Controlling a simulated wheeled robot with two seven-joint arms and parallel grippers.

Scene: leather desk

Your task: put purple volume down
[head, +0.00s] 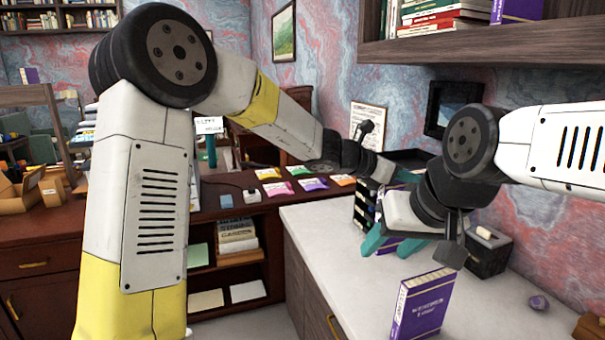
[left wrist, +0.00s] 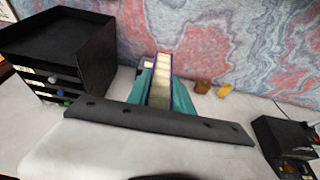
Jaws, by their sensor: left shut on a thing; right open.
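My left gripper (left wrist: 162,95) is shut on a purple volume (left wrist: 161,72), which stands between its teal fingers with pale page edges facing up. In the head view a teal part of my left gripper (head: 407,176) shows behind my right arm. A purple patch under my right gripper looks like part of the held volume; the rest is hidden. My right gripper (head: 391,235) is open, its teal fingers apart, above the pale counter (head: 325,235). Another purple book (head: 421,307) stands upright on the counter nearer the front. I cannot tell whether the held volume touches the counter.
A black drawer unit (left wrist: 60,55) stands left of the held volume, and a black box (left wrist: 284,143) stands to its right. The counter's front left is clear.

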